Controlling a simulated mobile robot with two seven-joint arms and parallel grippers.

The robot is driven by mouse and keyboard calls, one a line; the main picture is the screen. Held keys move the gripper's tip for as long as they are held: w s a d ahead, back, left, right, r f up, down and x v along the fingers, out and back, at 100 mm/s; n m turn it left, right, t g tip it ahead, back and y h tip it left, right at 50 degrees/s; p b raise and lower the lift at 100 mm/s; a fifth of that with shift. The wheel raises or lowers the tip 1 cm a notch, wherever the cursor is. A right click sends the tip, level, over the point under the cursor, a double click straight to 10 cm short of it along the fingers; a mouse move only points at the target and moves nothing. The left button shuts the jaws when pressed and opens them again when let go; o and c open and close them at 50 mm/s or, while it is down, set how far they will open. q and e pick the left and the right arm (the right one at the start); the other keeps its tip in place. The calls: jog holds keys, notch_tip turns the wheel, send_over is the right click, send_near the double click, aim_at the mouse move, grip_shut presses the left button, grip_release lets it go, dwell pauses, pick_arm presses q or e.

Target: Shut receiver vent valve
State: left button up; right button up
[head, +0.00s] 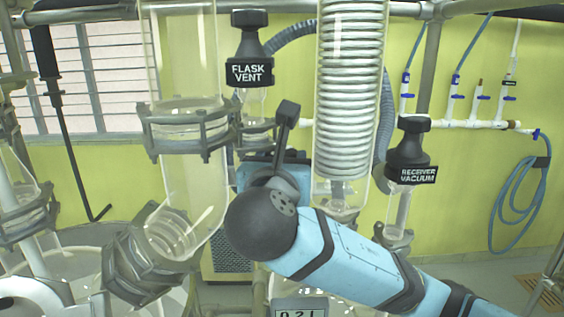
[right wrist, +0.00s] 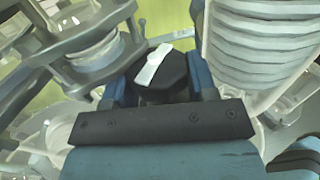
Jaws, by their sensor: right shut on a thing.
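In the right wrist view a black valve knob (right wrist: 175,73) with a white label strip stands between the blue fingers of my right gripper (right wrist: 158,92). The gripper is shut on this knob. The label faces away at a slant and I cannot read it, so I cannot confirm from the print that it is the receiver vent valve. In the head view my light blue right arm reaches in from the lower right, and its dark round joint hides the gripper's grip and the held knob. My left gripper is in neither view.
The flask vent valve (head: 250,58) hangs at upper left of my arm. The receiver vacuum valve (head: 410,152) stands to the right. A glass coil condenser (head: 352,90) rises close behind the arm. A glass column (head: 185,60) with metal clamps (head: 188,130) stands left. A digital display (head: 299,309) sits below.

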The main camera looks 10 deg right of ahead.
jog(key=shift+m+g+h, duration=0.7)
jog(key=shift+m+h, duration=0.3)
jog(key=shift+h, duration=0.4)
jog(key=o, duration=0.9)
